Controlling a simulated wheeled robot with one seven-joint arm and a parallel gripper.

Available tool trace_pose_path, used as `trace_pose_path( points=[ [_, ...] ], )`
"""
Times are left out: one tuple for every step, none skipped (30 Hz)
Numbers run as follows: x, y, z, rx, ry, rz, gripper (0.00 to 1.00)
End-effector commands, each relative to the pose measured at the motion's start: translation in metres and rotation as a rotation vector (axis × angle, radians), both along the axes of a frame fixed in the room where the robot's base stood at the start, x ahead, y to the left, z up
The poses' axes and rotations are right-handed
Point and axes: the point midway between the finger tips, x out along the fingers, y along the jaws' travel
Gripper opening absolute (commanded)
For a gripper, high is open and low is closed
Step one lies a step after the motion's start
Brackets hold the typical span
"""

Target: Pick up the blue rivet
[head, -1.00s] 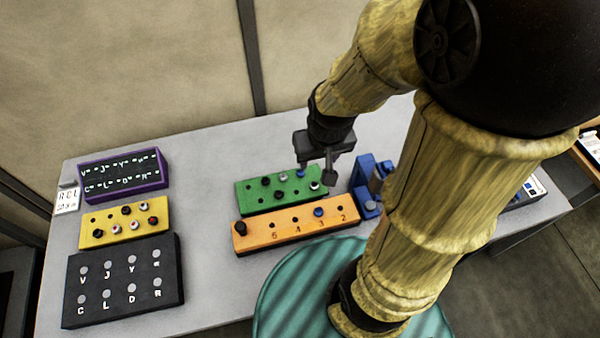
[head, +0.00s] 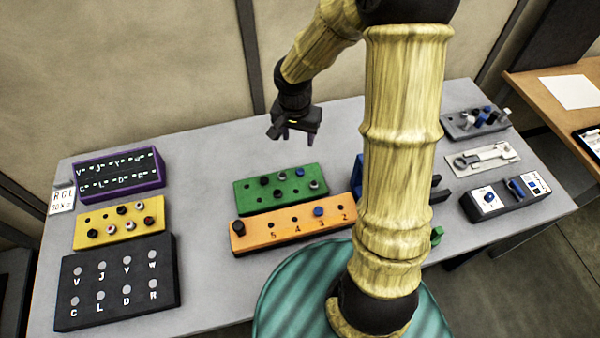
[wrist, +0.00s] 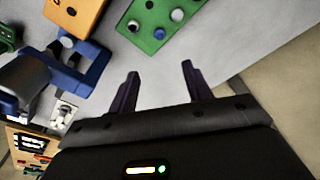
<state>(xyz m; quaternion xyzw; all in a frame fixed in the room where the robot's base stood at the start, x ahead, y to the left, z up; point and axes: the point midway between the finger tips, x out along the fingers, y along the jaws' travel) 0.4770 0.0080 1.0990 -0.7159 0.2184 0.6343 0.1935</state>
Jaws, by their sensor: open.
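A green block (head: 250,194) on the table holds several dark and grey rivets. One blue rivet (head: 299,172) stands in its back row, near the right end. Another blue rivet (head: 318,211) stands in the orange block (head: 262,239), by the number 3. My gripper (head: 292,135) is open and empty, raised above and behind the green block. In the wrist view the gripper's two fingers (wrist: 161,85) are apart with nothing between them. The green block's end (wrist: 150,40) shows beyond them, with a blue-topped rivet (wrist: 133,25).
A blue fixture (head: 357,172) stands right of the green block, partly hidden by my arm. A yellow block (head: 90,237), a purple-edged board (head: 120,177) and a black lettered board (head: 120,285) lie at left. Grey trays (head: 478,128) lie at right. The table behind the green block is clear.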

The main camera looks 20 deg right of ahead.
Motion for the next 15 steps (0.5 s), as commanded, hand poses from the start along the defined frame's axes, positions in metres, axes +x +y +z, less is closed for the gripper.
trace_pose_path(
  points=[
    [0.0,0.0,0.0,0.0,0.0,0.0,0.49],
    [0.0,0.0,0.0,0.0,0.0,0.001,0.49],
    [0.0,0.0,0.0,0.0,0.0,0.001,0.49],
    [0.0,0.0,-0.001,0.0,0.0,0.001,0.49],
    [0.0,0.0,-0.002,0.0,0.001,0.002,0.49],
    [0.0,0.0,-0.005,0.001,0.002,0.002,0.49],
    [0.0,0.0,-0.007,0.001,0.002,0.002,0.49],
    [0.001,0.0,-0.011,0.0,0.002,0.002,0.49],
    [0.001,0.0,-0.016,0.0,0.004,0.003,0.49],
    [0.001,0.0,-0.021,0.0,0.005,0.004,0.49],
    [0.001,0.0,-0.025,0.001,0.004,0.004,0.49],
    [0.002,-0.001,-0.033,0.001,0.006,0.005,0.49],
    [0.002,-0.001,-0.037,0.0,0.005,0.004,0.49],
    [0.003,-0.002,-0.043,-0.001,0.005,0.004,0.49],
    [0.003,-0.002,-0.049,0.001,0.006,0.006,0.49]
  ],
)
